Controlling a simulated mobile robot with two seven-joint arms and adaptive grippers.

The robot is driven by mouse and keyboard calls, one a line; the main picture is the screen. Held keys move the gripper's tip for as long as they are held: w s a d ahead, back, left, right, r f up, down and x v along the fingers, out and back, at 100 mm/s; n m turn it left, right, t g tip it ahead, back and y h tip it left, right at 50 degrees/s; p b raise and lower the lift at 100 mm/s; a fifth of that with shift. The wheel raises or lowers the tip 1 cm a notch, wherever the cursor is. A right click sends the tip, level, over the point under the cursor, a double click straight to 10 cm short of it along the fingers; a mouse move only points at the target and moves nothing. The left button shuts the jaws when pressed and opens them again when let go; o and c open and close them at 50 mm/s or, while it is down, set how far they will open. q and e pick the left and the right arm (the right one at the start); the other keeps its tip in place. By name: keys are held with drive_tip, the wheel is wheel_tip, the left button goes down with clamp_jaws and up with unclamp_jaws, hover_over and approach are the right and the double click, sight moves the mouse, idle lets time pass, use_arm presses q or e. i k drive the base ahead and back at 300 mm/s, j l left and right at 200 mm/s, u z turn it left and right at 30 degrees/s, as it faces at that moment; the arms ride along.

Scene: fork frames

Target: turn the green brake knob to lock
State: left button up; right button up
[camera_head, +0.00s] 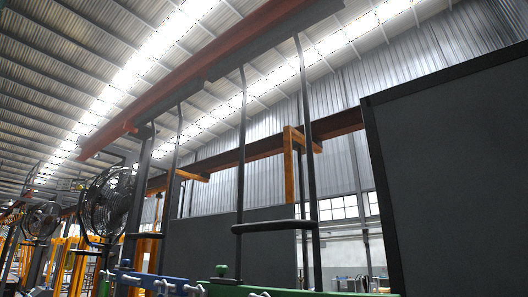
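A small green knob (221,270) stands upright at the bottom of the head view, left of centre. It sits at the left end of a green beam (232,290) that is cut off by the lower edge. I cannot tell from its shape whether it is locked or unlocked. Neither of my grippers is in view, and nothing of mine touches the knob in this view.
A blue beam (143,280) with pale metal fittings (163,287) adjoins the green one at left. Dark hanging bars with a horizontal handle (273,226) rise above the knob. A large dark panel (450,180) fills the right. Fans (106,203) stand at left.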

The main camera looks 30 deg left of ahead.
sight(221, 270)
drive_tip(key=j+z, duration=0.1)
drive_tip(key=j, duration=0.65)
drive_tip(key=k+j+z, duration=0.1)
drive_tip(key=j, duration=0.65)
drive_tip(key=j+z, duration=0.15)
drive_tip(key=j, duration=0.4)
drive_tip(key=k+j+z, duration=0.2)
drive_tip(key=j, duration=0.35)
drive_tip(key=j+z, duration=0.15)
drive_tip(key=j, duration=0.4)
drive_tip(key=k+j+z, duration=0.15)
drive_tip(key=j, duration=0.4)
drive_tip(key=k+j+z, duration=0.15)
drive_tip(key=j, duration=0.35)
drive_tip(key=k+j+z, duration=0.2)
drive_tip(key=j, duration=0.3)
drive_tip(key=k+j+z, duration=0.15)
drive_tip(key=j, duration=0.3)
drive_tip(key=k+j+z, duration=0.15)
drive_tip(key=j, duration=0.3)
drive_tip(key=i+j+z, duration=0.15)
drive_tip(key=j, duration=0.65)
drive_tip(key=k, duration=0.05)
